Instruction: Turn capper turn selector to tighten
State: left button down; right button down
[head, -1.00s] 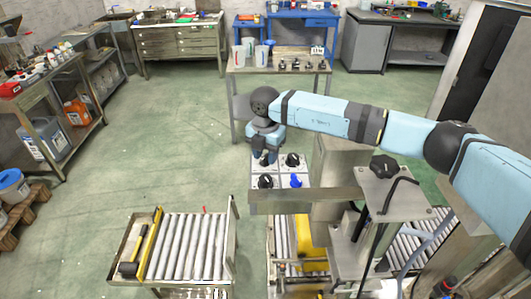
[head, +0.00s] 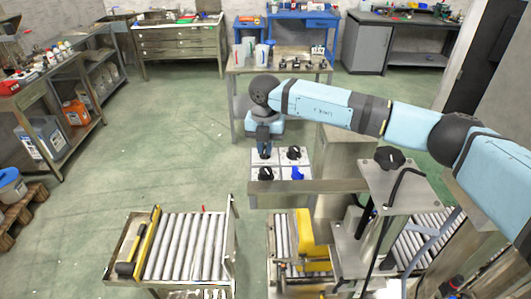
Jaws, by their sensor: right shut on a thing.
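The capper's control panel (head: 280,160) has light plates with several selector knobs. A black knob (head: 294,152) is at the back right, another black knob (head: 265,173) at the front left, and a blue knob (head: 297,173) at the front right. My right gripper (head: 264,153) points down over the back-left plate and is shut on the black selector there, which its fingers mostly hide. I cannot read the labels or the selector's angle. My left gripper is not in view.
The capper machine's column, with a black hand knob (head: 389,158) on top, stands right of the panel. A roller conveyor (head: 187,246) is at the front left. A yellow part (head: 311,238) sits below the panel. A table (head: 240,71) with jugs stands behind.

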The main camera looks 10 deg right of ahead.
jog(key=n+b, duration=0.2)
jog(key=n, duration=0.1)
jog(key=shift+f+b, duration=0.2)
jog(key=shift+b, duration=0.1)
jog(key=shift+a+r+n+b, duration=0.1)
jog(key=shift+r+n+b, duration=0.05)
jog(key=shift+n+b, duration=1)
jog(key=shift+r+n+b, duration=0.1)
jog(key=shift+n+b, duration=0.65)
jog(key=shift+n, duration=0.7)
jog(key=c, duration=1.2)
grip_release()
notch_tip(320, 180, up, 14)
jog(key=shift+f+b, duration=0.1)
jog(key=shift+b, duration=0.75)
